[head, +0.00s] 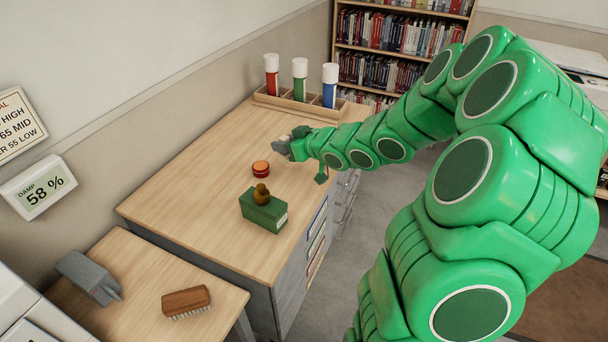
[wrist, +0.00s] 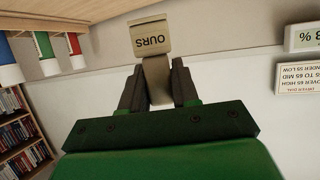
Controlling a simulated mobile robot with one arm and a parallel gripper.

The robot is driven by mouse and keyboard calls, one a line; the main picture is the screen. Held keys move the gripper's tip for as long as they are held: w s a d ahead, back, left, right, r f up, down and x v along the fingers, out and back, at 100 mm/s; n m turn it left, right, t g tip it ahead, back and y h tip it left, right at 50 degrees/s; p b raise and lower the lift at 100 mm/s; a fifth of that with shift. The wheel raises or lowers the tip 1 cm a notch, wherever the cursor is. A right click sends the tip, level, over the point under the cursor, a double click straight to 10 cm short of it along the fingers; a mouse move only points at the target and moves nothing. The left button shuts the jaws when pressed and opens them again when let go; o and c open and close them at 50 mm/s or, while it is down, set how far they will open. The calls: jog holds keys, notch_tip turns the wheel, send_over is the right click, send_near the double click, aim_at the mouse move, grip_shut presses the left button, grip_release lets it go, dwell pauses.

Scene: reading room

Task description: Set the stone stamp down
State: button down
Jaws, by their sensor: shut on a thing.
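The stone stamp (wrist: 152,38) is a grey-beige block with a narrower neck, and the word OURS shows upside down on it in the wrist view. My gripper (wrist: 156,88) is shut on the neck, one dark finger on each side. In the head view my gripper (head: 291,147) is over the far part of the wooden desk (head: 190,190), in front of the tube rack, with the grey stamp (head: 280,146) at its tip. I cannot tell how large the gap is between stamp and desk. My fingers partly hide the stamp's neck.
A rack (head: 300,108) with red, green and blue tubes stands at the desk's back. A red-orange round tin (head: 260,169) and a green box (head: 264,213) with a brown knob sit nearer. A brush (head: 186,301) lies on the lower table.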

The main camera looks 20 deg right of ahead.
jog(key=s+d+m+h, duration=0.1)
jog(key=s+d, duration=0.1)
jog(key=d, duration=0.5)
jog(key=shift+t+h, duration=0.4)
jog(key=shift+w+d+f, duration=0.5)
jog(key=shift+w+f, duration=1.75)
jog(key=shift+f, duration=0.15)
jog(key=shift+w+d+f, duration=0.45)
jog(key=shift+w+f, duration=1.8)
jog(key=shift+f, duration=0.2)
jog(key=shift+w+d+f, duration=0.5)
jog(key=shift+w+f, duration=1.75)
jog(key=shift+f, duration=0.15)
jog(key=shift+w+f, duration=0.25)
jog(key=shift+f, duration=0.1)
jog(key=shift+f+m, duration=0.3)
jog(key=shift+f, duration=1.15)
jog(key=shift+f, duration=0.15)
jog(key=c, duration=0.8)
grip_release()
jog(key=shift+c, duration=0.2)
